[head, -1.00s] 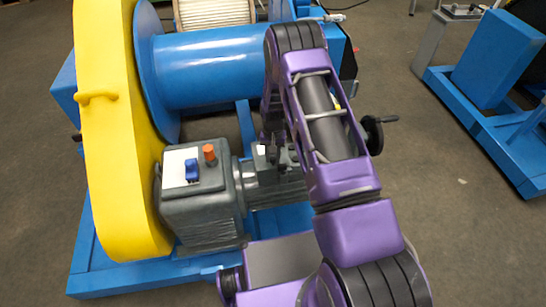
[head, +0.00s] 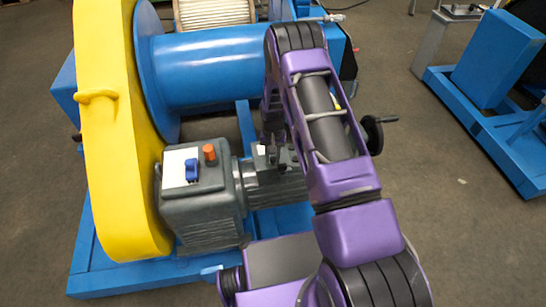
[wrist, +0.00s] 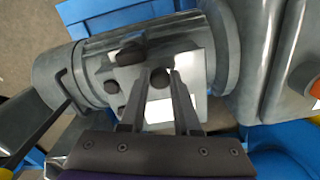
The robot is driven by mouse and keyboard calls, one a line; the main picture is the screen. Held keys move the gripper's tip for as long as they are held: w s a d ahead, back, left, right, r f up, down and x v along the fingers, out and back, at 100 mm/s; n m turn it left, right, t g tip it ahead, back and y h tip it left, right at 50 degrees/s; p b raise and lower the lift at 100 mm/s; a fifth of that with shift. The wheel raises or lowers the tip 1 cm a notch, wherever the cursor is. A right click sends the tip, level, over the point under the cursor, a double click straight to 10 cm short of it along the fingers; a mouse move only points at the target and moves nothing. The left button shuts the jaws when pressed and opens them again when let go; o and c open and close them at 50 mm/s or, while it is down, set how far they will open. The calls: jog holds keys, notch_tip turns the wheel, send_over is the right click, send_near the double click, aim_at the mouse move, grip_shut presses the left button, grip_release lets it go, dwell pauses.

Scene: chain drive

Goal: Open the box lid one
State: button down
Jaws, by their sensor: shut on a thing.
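A small box with a pale plate-like face (wrist: 190,70) sits on the side of the grey motor (wrist: 85,75) in the wrist view. Dark round knobs (wrist: 130,54) show on and around that face. My gripper (wrist: 162,80) is over the box, with its two fingers close together on a small dark knob (wrist: 160,75). In the head view the box (head: 262,157) is small beside the motor (head: 275,185), and my arm hides part of it. I cannot tell whether the lid is raised.
A grey gearbox (head: 202,205) with a blue switch (head: 192,170) and an orange knob (head: 209,152) stands left of the box. A yellow guard (head: 110,140) and a blue drum (head: 210,72) rise behind it. Open floor (head: 470,240) lies to the right.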

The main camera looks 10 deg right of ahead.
jog(key=shift+w+r, duration=0.1)
jog(key=shift+r, duration=0.1)
jog(key=shift+w+r+b, duration=0.4)
jog(key=shift+w+r, duration=0.1)
jog(key=shift+r, duration=0.35)
jog(key=w+r+b, duration=0.4)
jog(key=w+r, duration=0.2)
jog(key=w, duration=0.2)
jog(key=shift+w+a, duration=0.2)
jog(key=c, duration=1.6)
grip_release()
jog(key=shift+w+r, duration=0.2)
jog(key=shift+r, duration=0.05)
jog(key=c, duration=1.3)
grip_release()
jog(key=shift+a, duration=0.1)
jog(key=o, duration=0.7)
jog(key=shift+s+d, duration=0.15)
jog(key=shift+d, duration=0.1)
notch_tip(320, 180, up, 17)
jog(key=shift+r+p, duration=0.2)
jog(key=shift+p, duration=0.75)
